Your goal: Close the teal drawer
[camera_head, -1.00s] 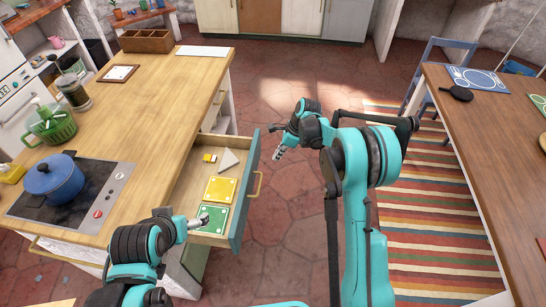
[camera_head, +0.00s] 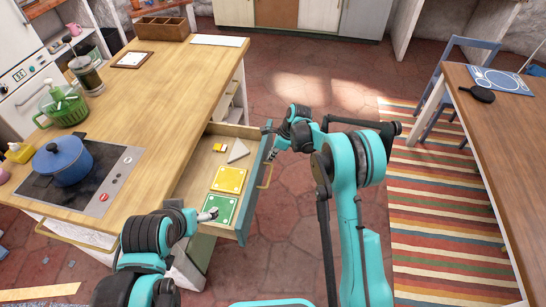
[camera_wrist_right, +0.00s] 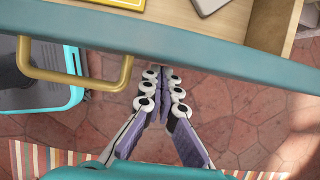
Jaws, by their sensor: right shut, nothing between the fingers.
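The teal drawer (camera_head: 259,177) is pulled out from the wooden counter, with its brass handle (camera_head: 267,177) on the front. The drawer front also shows in the right wrist view (camera_wrist_right: 225,56), with the handle (camera_wrist_right: 78,83) at left. My right gripper (camera_head: 268,131) is outside the drawer front, near its far end. In the right wrist view its fingers (camera_wrist_right: 162,76) are together and empty, with the tips at the drawer front; I cannot tell if they touch. My left gripper (camera_head: 212,214) is by the drawer's near end; its jaws are too small to read.
The drawer holds a yellow tile (camera_head: 229,179), a green tile (camera_head: 221,209), a grey triangle (camera_head: 238,151) and a small yellow block (camera_head: 219,147). The counter (camera_head: 150,95) carries a blue pot (camera_head: 63,163). Open tiled floor lies right of the drawer, then a striped rug (camera_head: 430,200).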

